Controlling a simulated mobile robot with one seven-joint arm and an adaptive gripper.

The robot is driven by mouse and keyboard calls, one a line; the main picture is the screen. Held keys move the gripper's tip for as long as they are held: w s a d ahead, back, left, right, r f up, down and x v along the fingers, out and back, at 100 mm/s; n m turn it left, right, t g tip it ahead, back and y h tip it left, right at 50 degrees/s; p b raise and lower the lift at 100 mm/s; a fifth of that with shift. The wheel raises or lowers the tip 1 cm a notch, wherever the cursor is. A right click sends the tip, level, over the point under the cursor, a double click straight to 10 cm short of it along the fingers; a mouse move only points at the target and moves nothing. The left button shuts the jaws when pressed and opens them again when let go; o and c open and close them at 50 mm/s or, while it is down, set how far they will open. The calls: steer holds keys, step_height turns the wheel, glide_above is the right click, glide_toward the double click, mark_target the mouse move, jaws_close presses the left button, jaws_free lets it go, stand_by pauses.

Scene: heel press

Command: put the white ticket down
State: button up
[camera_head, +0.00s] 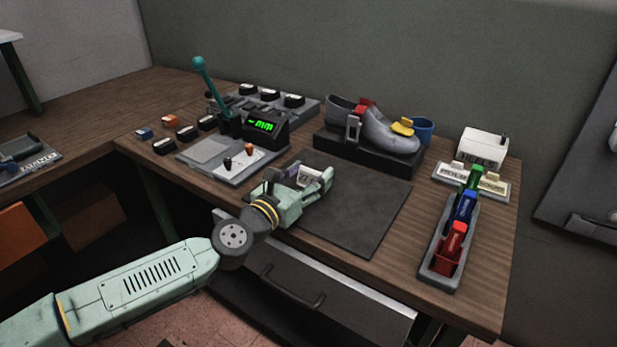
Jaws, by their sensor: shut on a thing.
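The white ticket (309,175) is a small white card with dark print. My gripper (306,186) is shut on it and holds it over the left part of the dark mat (362,206). I cannot tell how far the ticket is above the mat. The gripper fingers hide part of the ticket. A small purple patch shows beside it at the gripper.
A grey shoe (386,133) on a black stand is behind the mat. A lever press with a green display (263,126) stands to the left. A tray (430,272) with red, blue and green items is at the right. The mat's right part is clear.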

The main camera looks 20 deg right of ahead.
steer(key=shift+f, duration=1)
steer(key=shift+f, duration=0.2)
steer(key=o, duration=0.7)
steer(key=shift+o, duration=0.2)
steer(key=shift+r, duration=0.1)
steer(key=shift+r, duration=0.15)
steer(key=shift+s+a, duration=0.15)
steer(key=shift+a, duration=0.15)
steer(key=b+v, duration=0.4)
steer(key=v, duration=0.7)
steer(key=shift+s+a, duration=0.15)
steer(key=shift+s, duration=0.05)
